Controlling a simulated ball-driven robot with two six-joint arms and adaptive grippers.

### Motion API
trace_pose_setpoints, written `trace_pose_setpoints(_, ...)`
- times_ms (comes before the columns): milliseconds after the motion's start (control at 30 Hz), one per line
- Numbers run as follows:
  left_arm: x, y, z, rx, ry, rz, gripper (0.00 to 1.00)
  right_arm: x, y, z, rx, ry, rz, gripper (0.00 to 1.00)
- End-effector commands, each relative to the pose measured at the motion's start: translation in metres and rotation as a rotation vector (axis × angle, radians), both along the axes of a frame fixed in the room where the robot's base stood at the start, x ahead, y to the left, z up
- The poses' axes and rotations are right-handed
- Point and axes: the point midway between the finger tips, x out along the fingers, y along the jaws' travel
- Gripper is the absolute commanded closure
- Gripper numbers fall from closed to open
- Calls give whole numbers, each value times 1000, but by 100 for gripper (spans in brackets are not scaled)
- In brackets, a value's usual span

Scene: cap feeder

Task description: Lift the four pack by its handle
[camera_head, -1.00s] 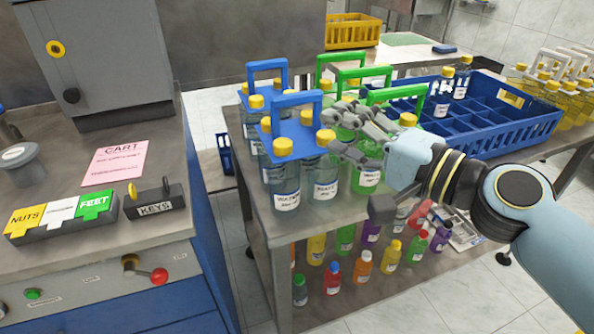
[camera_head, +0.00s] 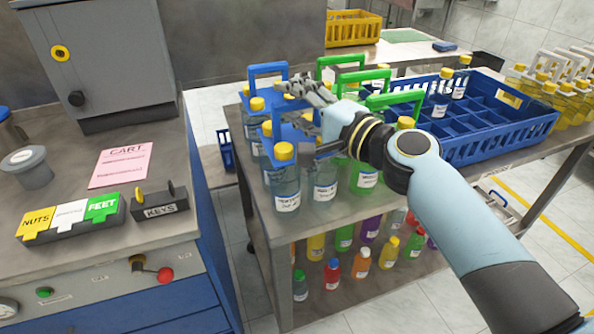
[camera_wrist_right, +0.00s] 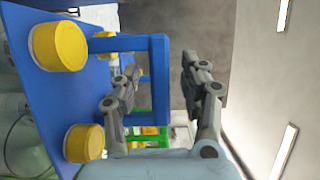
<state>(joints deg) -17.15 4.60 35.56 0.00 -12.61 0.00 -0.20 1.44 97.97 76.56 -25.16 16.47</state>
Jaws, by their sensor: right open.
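The nearest four pack has a blue carrier (camera_head: 288,132) and clear bottles with yellow caps (camera_head: 283,151); it stands on the near left corner of the metal table. My right gripper (camera_head: 303,98) is open over this pack and hides most of its handle in the head view. In the right wrist view, the blue handle (camera_wrist_right: 160,85) shows between the two spread fingers of the gripper (camera_wrist_right: 159,68), with yellow caps (camera_wrist_right: 58,46) to its left. Whether a finger touches the handle cannot be told. My left gripper is not in view.
Another blue-handled pack (camera_head: 267,69) stands behind, and green-handled packs (camera_head: 392,99) stand close on the right. A blue crate (camera_head: 505,137) with compartments is further right. Small coloured bottles (camera_head: 361,263) are on the lower shelf. A workbench (camera_head: 165,228) stands left, across a gap.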

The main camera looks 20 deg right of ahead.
Motion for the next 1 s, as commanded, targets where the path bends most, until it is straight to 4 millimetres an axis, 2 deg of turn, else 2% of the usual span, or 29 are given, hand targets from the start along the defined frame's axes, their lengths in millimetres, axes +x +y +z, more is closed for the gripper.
trace_pose_setpoints(133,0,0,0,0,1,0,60,0,0,0,-1,0,0,56)
trace_pose_setpoints(467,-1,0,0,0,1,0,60,-1,0,0,-1,0,0,99)
trace_pose_setpoints(1000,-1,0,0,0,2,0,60,0,0,2,-1,-5,-1,100)
